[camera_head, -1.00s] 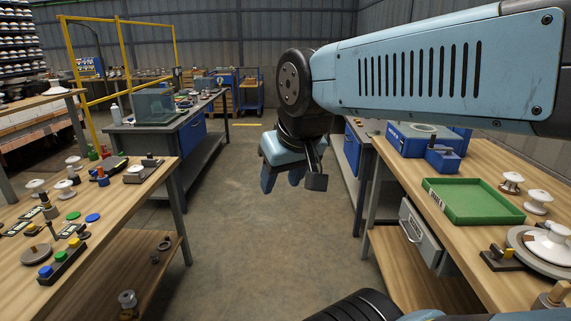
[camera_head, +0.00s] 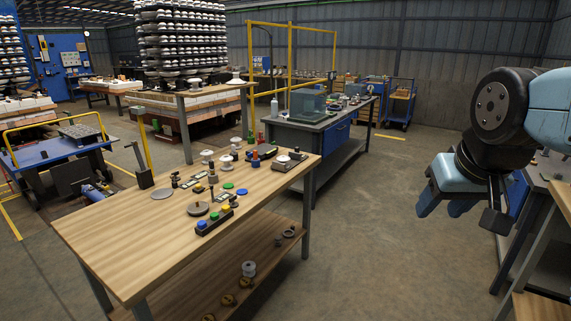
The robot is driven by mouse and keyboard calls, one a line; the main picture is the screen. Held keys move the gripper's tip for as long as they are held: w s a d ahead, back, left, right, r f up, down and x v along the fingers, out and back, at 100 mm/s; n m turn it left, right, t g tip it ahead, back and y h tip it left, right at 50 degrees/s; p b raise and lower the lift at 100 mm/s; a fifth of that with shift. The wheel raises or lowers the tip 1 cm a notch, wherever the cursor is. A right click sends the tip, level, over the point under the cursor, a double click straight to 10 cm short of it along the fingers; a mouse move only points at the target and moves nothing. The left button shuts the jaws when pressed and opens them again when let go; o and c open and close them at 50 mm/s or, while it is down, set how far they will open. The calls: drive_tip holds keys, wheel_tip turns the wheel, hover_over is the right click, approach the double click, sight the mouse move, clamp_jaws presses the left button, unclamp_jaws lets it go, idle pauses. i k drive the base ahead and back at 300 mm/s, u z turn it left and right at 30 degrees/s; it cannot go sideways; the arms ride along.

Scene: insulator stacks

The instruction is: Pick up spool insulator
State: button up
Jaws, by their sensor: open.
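Several small white insulators (camera_head: 207,157) stand upright near the back edge of the wooden workbench (camera_head: 120,240) in the head camera view. A grey-white spool-shaped piece (camera_head: 249,268) stands on the bench's lower shelf. At this size I cannot tell for certain which one is the spool insulator. My gripper (camera_head: 442,209) hangs from the blue arm at the right of the view, fingers pointing down. It is open, holds nothing visible, and is in the air over the aisle, well apart from the bench.
A row of blue, yellow and green buttons (camera_head: 214,220) and a round grey disc (camera_head: 198,209) lie on the bench. A dark-topped table (camera_head: 310,120) stands behind it. Bare floor (camera_head: 370,230) lies between bench and arm. A blue cart (camera_head: 75,150) is at left.

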sight(283, 159)
drive_tip(key=u, duration=0.95)
drive_tip(key=i, duration=1.65)
drive_tip(key=z, duration=0.75)
